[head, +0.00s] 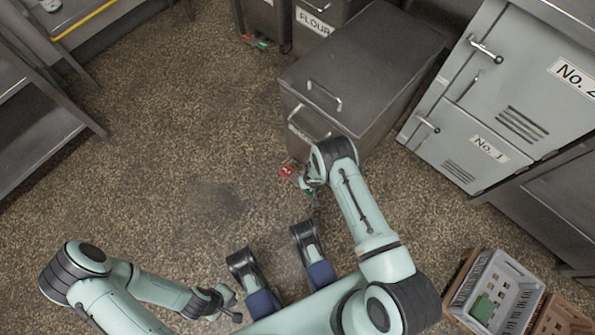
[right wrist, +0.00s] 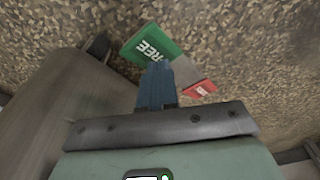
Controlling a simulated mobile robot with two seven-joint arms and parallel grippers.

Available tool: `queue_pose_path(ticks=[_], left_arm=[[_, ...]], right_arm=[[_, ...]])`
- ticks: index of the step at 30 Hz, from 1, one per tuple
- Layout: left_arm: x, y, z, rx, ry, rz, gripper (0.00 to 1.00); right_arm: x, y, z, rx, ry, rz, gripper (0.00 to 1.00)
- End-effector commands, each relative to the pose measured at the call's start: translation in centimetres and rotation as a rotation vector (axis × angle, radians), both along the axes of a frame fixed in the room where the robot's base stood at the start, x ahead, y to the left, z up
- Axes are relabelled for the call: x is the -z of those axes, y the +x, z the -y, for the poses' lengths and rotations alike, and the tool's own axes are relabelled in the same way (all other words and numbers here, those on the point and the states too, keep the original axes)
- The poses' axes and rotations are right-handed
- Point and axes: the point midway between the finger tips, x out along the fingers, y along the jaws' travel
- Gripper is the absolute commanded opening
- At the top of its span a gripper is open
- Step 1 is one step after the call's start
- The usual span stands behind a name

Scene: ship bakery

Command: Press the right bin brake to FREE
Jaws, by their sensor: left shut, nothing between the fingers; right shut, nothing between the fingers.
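The right bin (head: 355,75) is a dark grey box with a lid handle, and my right arm covers part of its front. Its brake pedal sits low at the front, with a red end (head: 287,170) and a green end partly hidden by my right gripper (head: 307,185). In the right wrist view, the green FREE end (right wrist: 148,45) and red end (right wrist: 199,89) flank a grey middle. My shut blue right fingers (right wrist: 155,75) overlap the green end's lower edge; I cannot tell whether they touch. My left gripper (head: 225,302) is shut and empty, low over the floor.
Grey lockers (head: 480,140) stand at the right. Crates (head: 497,285) are at lower right, a metal rack (head: 40,120) at left. The floor (head: 180,130) between is clear.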

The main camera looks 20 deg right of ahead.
Motion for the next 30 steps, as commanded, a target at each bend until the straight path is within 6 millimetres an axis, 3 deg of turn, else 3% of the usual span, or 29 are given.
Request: queue_pose_path(ticks=[30], left_arm=[[0.0,0.0,0.0,0.000,0.000,0.000,0.00]], right_arm=[[1.4,0.0,0.0,-0.001,0.000,0.000,0.00]])
